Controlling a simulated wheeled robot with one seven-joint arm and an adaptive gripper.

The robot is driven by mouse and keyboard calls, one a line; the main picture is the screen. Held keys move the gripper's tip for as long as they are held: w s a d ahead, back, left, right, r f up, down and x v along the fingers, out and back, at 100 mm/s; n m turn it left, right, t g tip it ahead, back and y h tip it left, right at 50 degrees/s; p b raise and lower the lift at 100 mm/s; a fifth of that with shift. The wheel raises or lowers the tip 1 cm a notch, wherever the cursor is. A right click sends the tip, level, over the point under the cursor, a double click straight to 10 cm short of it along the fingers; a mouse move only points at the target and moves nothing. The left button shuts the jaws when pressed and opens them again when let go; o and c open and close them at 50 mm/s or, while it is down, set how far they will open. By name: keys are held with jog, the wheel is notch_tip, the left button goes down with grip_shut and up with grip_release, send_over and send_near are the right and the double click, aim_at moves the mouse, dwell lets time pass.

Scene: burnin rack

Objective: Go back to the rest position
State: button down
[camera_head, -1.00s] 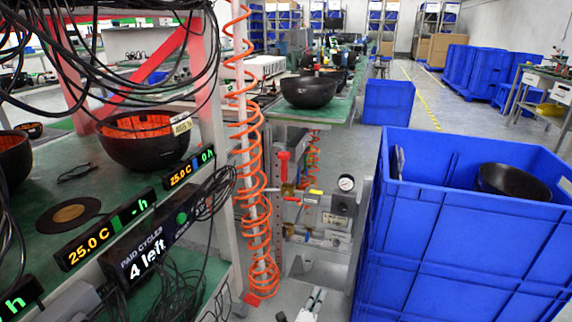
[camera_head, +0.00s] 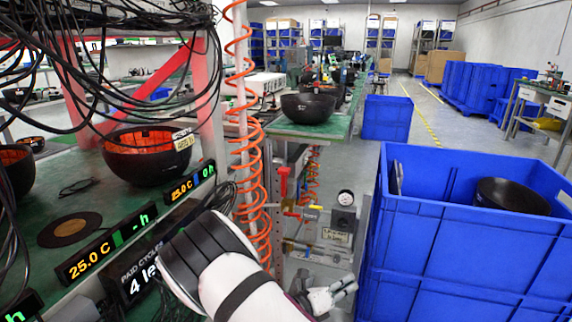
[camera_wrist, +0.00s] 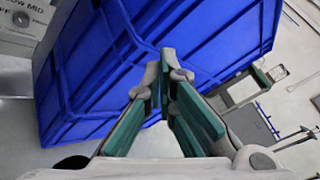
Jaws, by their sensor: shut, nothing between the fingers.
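My gripper (camera_head: 342,290) is low in the head view, between the rack and the large blue crate, with my white arm across the bottom middle. In the wrist view my gripper (camera_wrist: 167,95) shows its green-padded fingers close together at the tips with nothing between them. The blue crate (camera_head: 460,240) stands to the right of my gripper in the head view. It also fills the upper middle of the wrist view (camera_wrist: 190,40), beyond the fingertips. A gap shows between gripper and crate in the head view.
A black bowl (camera_head: 511,196) sits in the crate. A bowl with an orange inside (camera_head: 140,165) stands on the rack's green shelf (camera_head: 90,195). A coiled orange hose (camera_head: 245,130) hangs at the rack's post. Valves and a gauge (camera_head: 345,198) are behind my gripper.

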jog(key=s+d+r+m+g+y, duration=0.3)
jog(key=s+d+r+m+g, duration=0.25)
jog(key=s+r+m, duration=0.45)
jog(key=s+d+r+m+g+y, duration=0.35)
jog(key=s+r+m+g, duration=0.35)
jog(key=r+m, duration=0.45)
jog(key=s+a+r+m+t+y, duration=0.1)
jog(key=s+a+r+m+y, duration=0.2)
jog(key=s, duration=0.5)
jog(key=s+a+r+m+t+y, duration=0.1)
jog(key=s+r+m+y, duration=0.1)
jog(key=s+m, duration=0.45)
jog(key=s+a+r+m+t+y, duration=0.2)
jog(key=s+m+y, duration=0.1)
jog(key=s, duration=0.6)
notch_tip(320, 180, up, 30)
jog(key=t+p, duration=0.3)
jog(key=p, duration=2.4)
jog(key=shift+s+f+p, duration=0.15)
jog(key=shift+s+p, duration=0.1)
jog(key=shift+p, duration=0.1)
